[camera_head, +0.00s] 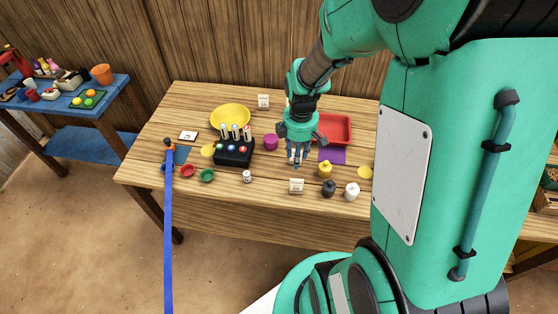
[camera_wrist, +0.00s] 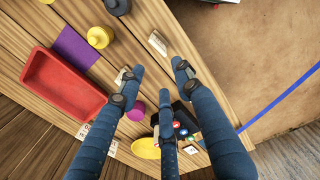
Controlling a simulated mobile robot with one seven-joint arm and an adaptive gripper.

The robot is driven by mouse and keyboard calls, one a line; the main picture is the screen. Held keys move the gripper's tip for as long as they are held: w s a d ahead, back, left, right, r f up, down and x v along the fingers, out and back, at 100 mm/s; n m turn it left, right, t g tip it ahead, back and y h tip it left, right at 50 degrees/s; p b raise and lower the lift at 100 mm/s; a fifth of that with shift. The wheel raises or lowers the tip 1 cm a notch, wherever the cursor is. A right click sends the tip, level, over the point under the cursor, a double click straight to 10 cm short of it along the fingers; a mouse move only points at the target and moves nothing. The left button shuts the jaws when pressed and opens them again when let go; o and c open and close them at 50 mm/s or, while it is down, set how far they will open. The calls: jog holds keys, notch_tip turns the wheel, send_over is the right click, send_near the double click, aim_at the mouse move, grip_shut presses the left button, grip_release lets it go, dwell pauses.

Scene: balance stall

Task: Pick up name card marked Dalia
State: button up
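A small pale card (camera_head: 296,186) stands near the table's front edge; it also shows in the wrist view (camera_wrist: 158,43), just beyond my fingertips. A second pale card (camera_head: 263,101) stands at the back of the table. The writing on both is too small to read, so I cannot tell which one says Dalia. My gripper (camera_head: 297,163) is above the table, behind the front card and apart from it. In the wrist view its blue fingers (camera_wrist: 158,82) are spread with nothing between them.
Yellow (camera_head: 325,170), black (camera_head: 328,188) and white (camera_head: 352,191) weights stand right of the front card. A small white jar (camera_head: 247,176) and a black box (camera_head: 234,155) are to its left. A red tray (camera_head: 335,128) lies behind. A blue strap (camera_head: 169,240) hangs at the left.

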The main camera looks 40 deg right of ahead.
jog(key=shift+s+d+f, duration=0.15)
jog(key=shift+d+f, duration=0.3)
jog(key=shift+f, duration=0.3)
jog(key=shift+f, duration=0.1)
jog(key=b, duration=0.2)
send_over(296, 185)
jog(key=f, duration=0.7)
jog(key=shift+d+f, duration=0.1)
jog(key=shift+d, duration=0.15)
jog(key=shift+f, duration=0.6)
jog(key=shift+w+d+f+b, duration=0.1)
jog(key=shift+f+b, duration=0.15)
jog(key=shift+f, duration=0.6)
jog(key=shift+w+a+f+b, duration=0.1)
jog(key=shift+f+b, duration=0.1)
jog(key=shift+f, duration=0.7)
jog(key=shift+w+d+f+b, duration=0.1)
jog(key=shift+f+b, duration=0.15)
jog(key=shift+f, duration=0.6)
